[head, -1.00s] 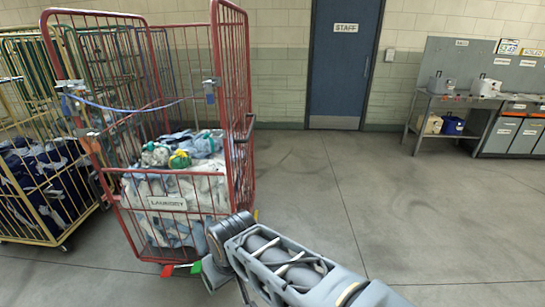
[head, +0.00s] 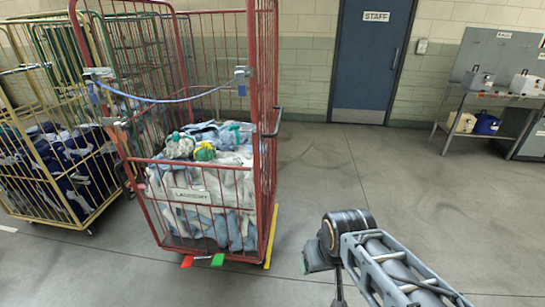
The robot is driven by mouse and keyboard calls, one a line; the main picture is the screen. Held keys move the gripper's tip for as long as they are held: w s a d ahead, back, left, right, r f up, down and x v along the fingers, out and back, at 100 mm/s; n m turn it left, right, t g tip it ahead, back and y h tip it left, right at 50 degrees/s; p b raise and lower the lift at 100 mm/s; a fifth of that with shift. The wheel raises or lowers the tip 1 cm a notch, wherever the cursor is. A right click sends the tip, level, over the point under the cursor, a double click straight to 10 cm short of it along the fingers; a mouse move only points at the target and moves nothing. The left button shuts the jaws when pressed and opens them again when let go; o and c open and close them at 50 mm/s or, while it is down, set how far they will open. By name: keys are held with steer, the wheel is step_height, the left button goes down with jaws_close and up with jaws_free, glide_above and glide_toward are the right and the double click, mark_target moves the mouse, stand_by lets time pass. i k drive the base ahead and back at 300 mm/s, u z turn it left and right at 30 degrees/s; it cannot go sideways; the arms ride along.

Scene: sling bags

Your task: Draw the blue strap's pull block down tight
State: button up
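The blue strap (head: 165,101) hangs in a sagging curve across the open upper front of the red roll cage (head: 267,130). Its left end meets a grey fitting (head: 98,73) on the left post. Its right end meets another grey fitting (head: 241,72) on the right post, with a small blue piece below it. I cannot tell which small part is the pull block. My arm reaches in from the lower right, well apart from the strap and the cage. Its wrist shows, but I see no gripper fingers.
White and blue laundry (head: 215,190) fills the lower cage, behind a "LAUNDRY" sign. A red and a green pedal (head: 217,260) stick out at its base. A yellow cage (head: 70,215) stands close on the left. Open floor (head: 330,170) lies to the right, toward the blue door (head: 372,60).

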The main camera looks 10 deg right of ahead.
mark_target(94, 100)
steer(key=u, duration=2.05)
steer(key=i, duration=2.9)
steer(key=z, duration=0.6)
